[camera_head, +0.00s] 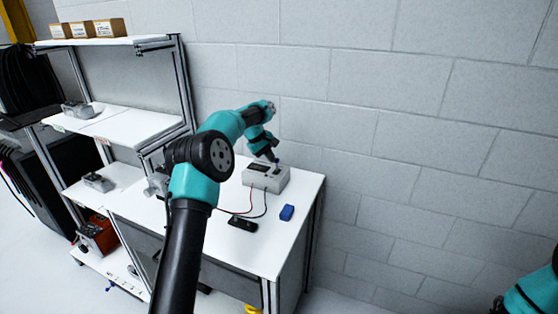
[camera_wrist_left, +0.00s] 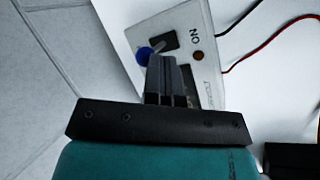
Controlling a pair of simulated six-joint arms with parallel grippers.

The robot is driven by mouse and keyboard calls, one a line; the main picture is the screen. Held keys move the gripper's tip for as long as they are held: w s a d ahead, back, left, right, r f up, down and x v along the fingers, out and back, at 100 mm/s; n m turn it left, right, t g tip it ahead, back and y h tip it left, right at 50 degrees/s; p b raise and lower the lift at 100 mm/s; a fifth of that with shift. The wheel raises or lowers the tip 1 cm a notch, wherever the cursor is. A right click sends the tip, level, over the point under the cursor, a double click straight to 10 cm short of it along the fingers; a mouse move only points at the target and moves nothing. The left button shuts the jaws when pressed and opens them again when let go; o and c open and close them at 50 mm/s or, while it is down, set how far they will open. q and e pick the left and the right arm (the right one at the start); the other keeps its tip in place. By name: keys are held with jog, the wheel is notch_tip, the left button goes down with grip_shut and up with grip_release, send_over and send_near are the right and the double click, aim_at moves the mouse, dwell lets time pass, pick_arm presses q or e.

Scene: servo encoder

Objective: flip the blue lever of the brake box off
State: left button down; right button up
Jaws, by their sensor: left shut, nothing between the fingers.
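The brake box (camera_head: 265,181) is a pale grey box near the back of the white table. In the left wrist view, its top face (camera_wrist_left: 207,78) shows an "ON" label, a small dark red light and a black switch plate. The blue lever (camera_wrist_left: 143,56) has a round knob on a short metal stem at this plate. My left gripper (camera_head: 274,157) is over the box. Its shut, empty fingers (camera_wrist_left: 162,62) are right beside the blue knob in the wrist view; I cannot tell whether they touch it. My right gripper is out of view.
Red and black wires run from the box. A shelf rack (camera_head: 130,126) stands at left, and a block wall (camera_head: 400,130) is behind.

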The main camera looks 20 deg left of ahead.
pick_arm(q)
jog(key=shift+w+r, duration=0.1)
jog(key=shift+w, duration=0.65)
jog(key=shift+r, duration=0.15)
jog(key=shift+r, duration=0.65)
jog(key=v, duration=1.2)
